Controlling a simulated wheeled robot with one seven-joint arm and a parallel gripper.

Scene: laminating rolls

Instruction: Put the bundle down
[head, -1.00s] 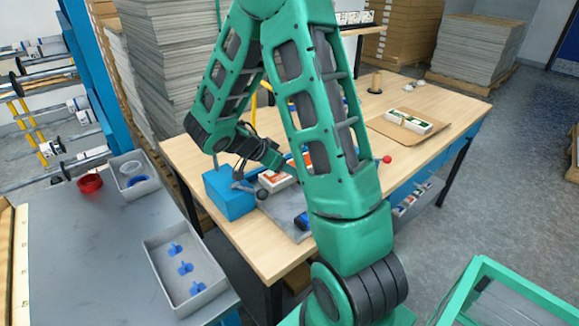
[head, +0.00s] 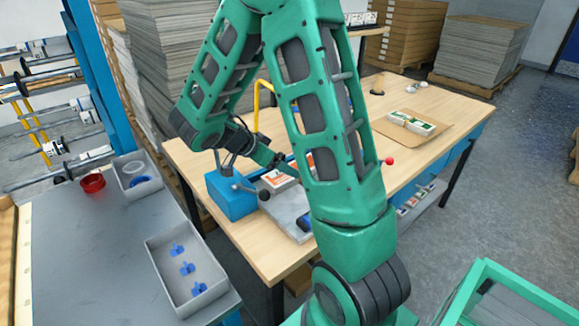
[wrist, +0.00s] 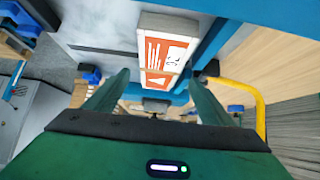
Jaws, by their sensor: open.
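The bundle (wrist: 166,50) is a white block with an orange printed label, seen in the wrist view just beyond my fingertips. In the head view the bundle (head: 277,180) sits at the grey plate (head: 289,212) beside the blue block of a bench device, partly hidden by my arm. My gripper (wrist: 161,78) is open, its two green fingers apart on either side of the bundle's near end, with visible gaps. In the head view my gripper is mostly hidden behind my upper arm. Whether the bundle rests fully on the plate is hard to tell.
The blue device (head: 229,199) has a lever with a black knob. A yellow hoop (wrist: 250,95) stands close by my gripper's right side. A cardboard sheet (head: 408,131) with white-and-green packs lies on the right of the wooden table (head: 262,245). A grey tray (head: 193,290) holds blue parts.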

